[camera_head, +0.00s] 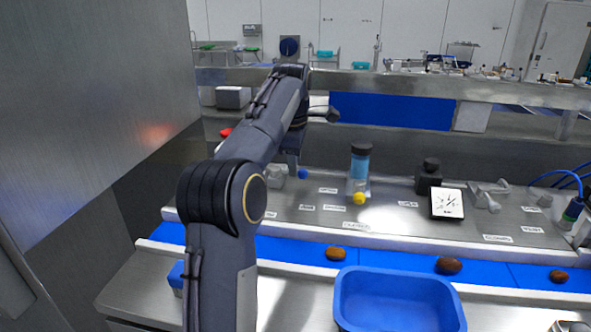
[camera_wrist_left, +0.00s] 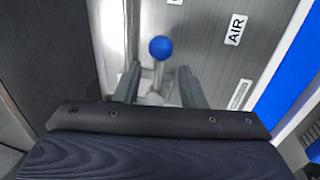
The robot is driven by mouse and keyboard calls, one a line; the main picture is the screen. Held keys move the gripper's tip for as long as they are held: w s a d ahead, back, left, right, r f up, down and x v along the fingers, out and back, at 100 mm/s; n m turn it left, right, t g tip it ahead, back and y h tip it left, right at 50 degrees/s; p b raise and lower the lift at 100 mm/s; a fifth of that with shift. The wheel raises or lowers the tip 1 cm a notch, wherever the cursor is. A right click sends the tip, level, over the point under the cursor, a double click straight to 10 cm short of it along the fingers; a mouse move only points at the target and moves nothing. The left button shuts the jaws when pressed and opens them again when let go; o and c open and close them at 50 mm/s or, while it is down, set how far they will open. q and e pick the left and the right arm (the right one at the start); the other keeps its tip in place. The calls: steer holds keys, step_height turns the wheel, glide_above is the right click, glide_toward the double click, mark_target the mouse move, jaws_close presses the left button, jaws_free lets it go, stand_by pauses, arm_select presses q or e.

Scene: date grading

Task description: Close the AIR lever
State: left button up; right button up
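The AIR lever shows in the left wrist view as a blue ball knob (camera_wrist_left: 160,47) on a pale metal stem, beside a white label reading AIR (camera_wrist_left: 236,29). In the head view its blue knob (camera_head: 303,174) shows just below my left gripper (camera_head: 292,163), which is mostly hidden by my arm. In the left wrist view the two fingers of my left gripper (camera_wrist_left: 158,78) are apart, one on each side of the stem, with visible gaps. The knob appears beyond the fingertips. My right gripper is in neither view.
A gauge (camera_head: 447,203) is farther right. A blue conveyor (camera_head: 400,259) carries several dates, and a blue bin (camera_head: 398,287) sits in front. A metal wall (camera_head: 90,100) is close on the left.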

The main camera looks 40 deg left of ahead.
arm_select(q)
steer(key=shift+w+a+f, duration=0.1)
steer(key=shift+w+f, duration=0.05)
steer(key=shift+f, duration=0.45)
steer(key=shift+w+f, duration=0.1)
steer(key=shift+f, duration=0.5)
jaws_close()
